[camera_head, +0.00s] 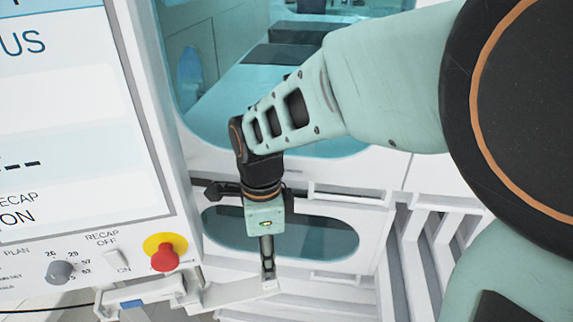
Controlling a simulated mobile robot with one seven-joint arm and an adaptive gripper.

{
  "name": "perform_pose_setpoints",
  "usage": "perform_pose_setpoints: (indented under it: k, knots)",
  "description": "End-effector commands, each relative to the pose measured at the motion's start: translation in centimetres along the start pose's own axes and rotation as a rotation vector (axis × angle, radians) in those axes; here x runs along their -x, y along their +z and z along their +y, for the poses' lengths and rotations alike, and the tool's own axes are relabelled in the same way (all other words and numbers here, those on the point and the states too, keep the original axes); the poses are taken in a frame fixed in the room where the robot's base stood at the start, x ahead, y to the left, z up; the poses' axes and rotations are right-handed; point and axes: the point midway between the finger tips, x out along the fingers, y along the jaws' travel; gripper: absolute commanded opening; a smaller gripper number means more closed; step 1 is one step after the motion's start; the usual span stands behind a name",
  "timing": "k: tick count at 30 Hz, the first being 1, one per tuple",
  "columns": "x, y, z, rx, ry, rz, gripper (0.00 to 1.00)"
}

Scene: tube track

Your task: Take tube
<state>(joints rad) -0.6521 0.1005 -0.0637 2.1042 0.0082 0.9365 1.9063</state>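My gripper (268,268) hangs pointing down in the middle of the picture, in front of the lower white housing. Its fingers are seen nearly edge-on as one narrow dark shape, so I cannot tell whether they are open or shut. I cannot make out a tube, either in the fingers or elsewhere in view. The fingertips are close to a white ledge (235,294) in the picture; I cannot tell whether they touch it.
A control panel with a large screen (65,120), a red button (165,257) and a grey knob (60,272) stands at left. A white machine with a teal window (215,95) is behind. White slatted rails (410,250) stand right of my gripper.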

Motion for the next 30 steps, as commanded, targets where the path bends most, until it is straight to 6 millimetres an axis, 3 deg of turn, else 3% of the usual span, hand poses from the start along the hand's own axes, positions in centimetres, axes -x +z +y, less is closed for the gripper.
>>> perform_pose_setpoints:
  k: [3, 11, 20, 30]
  knots:
    - [-1.30, 0.01, 0.01, 0.000, 0.000, 0.000, 0.35]
    - [-1.19, 0.00, 0.02, 0.000, 0.000, 0.000, 0.35]
    - [-1.19, -0.01, 0.02, 0.000, 0.001, 0.000, 0.02]
    - [-1.07, -0.04, -0.01, 0.000, 0.000, 0.000, 0.00]
